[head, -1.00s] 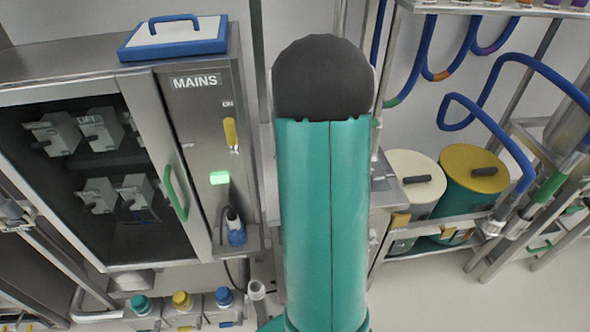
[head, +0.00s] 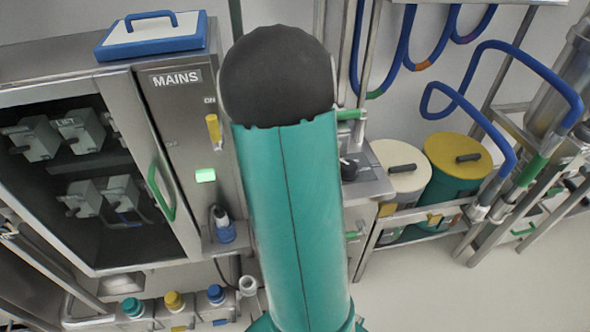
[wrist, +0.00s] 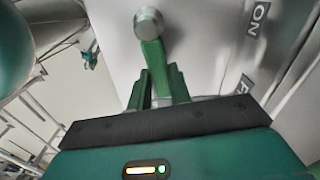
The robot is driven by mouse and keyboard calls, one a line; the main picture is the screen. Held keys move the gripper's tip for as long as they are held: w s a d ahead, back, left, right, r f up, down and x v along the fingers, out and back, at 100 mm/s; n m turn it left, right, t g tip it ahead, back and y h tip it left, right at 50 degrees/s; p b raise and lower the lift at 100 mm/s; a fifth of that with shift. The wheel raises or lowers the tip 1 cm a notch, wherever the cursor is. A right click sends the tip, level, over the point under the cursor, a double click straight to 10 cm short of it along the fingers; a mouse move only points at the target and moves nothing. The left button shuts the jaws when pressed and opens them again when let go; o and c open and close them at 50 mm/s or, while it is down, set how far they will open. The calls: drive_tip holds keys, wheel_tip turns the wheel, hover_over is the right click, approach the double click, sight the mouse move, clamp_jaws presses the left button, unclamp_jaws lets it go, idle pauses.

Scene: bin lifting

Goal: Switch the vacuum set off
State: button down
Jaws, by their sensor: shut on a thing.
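In the wrist view, my gripper (wrist: 160,88) is shut on a green lever (wrist: 152,58). The lever hangs from a round metal pivot (wrist: 148,23) on a pale metal panel (wrist: 205,50). An ON label (wrist: 258,18) is on the panel beside it, and a second label (wrist: 245,86) is partly hidden. In the head view, my arm's teal link hides my gripper and the lever. A metal unit (head: 368,188) with a black knob shows just right of my arm; I cannot tell whether it is the vacuum set.
At left stands a MAINS cabinet (head: 175,110) with a yellow switch (head: 214,131), a lit green lamp (head: 205,175) and a green door handle (head: 160,190). Two lidded drums (head: 457,160) stand on a rack at right. Blue hoses (head: 490,48) hang there. Floor at lower right is clear.

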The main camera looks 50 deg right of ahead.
drive_tip(key=shift+s+a+r+m, duration=0.1)
drive_tip(key=shift+s+a+m, duration=0.2)
drive_tip(key=shift+m, duration=0.5)
drive_tip(key=c, duration=1.3)
unclamp_jaws()
drive_tip(key=shift+r, duration=0.55)
wheel_tip(320, 180, up, 13)
drive_tip(key=shift+f, duration=0.2)
